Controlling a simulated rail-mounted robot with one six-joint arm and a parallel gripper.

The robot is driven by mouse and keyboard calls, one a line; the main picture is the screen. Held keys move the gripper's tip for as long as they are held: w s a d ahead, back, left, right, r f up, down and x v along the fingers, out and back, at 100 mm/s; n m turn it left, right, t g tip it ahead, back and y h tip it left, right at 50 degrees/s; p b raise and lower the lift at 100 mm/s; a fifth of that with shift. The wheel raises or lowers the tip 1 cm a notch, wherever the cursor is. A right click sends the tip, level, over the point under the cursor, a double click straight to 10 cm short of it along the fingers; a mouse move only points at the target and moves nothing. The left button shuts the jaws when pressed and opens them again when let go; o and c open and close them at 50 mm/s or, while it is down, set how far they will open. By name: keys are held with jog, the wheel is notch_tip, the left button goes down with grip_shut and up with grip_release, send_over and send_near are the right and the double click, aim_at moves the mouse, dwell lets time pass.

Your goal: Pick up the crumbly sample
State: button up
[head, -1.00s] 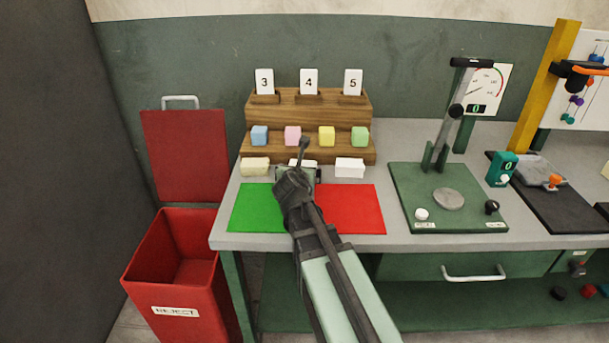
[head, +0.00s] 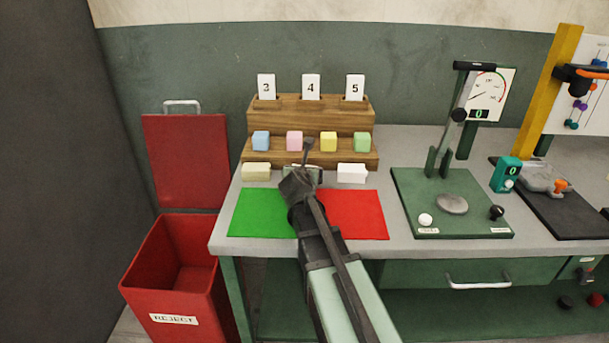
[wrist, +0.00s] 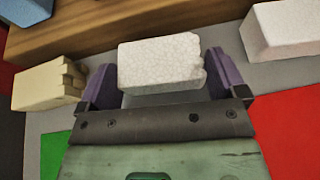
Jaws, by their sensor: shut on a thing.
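A white foam block (wrist: 162,64) with a beaded surface and a chipped right edge sits between the two purple fingers of my gripper (wrist: 162,78), which is shut on it. In the head view my gripper (head: 303,172) reaches over the bench between the green and red mats, and my arm mostly hides this block. A cream block with a torn, ragged right edge (wrist: 48,83) lies to the left; it also shows in the head view (head: 256,172). A smoother white block (wrist: 285,30) lies to the right, also in the head view (head: 352,173).
Behind is a wooden stepped rack (head: 310,118) with colored cubes and cards 3, 4 and 5. A green mat (head: 260,213) and a red mat (head: 355,214) lie in front. A red reject bin (head: 175,290) stands left; a green press (head: 450,215) stands right.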

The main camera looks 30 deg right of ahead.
notch_tip(320, 180, up, 20)
jog(key=p, duration=2)
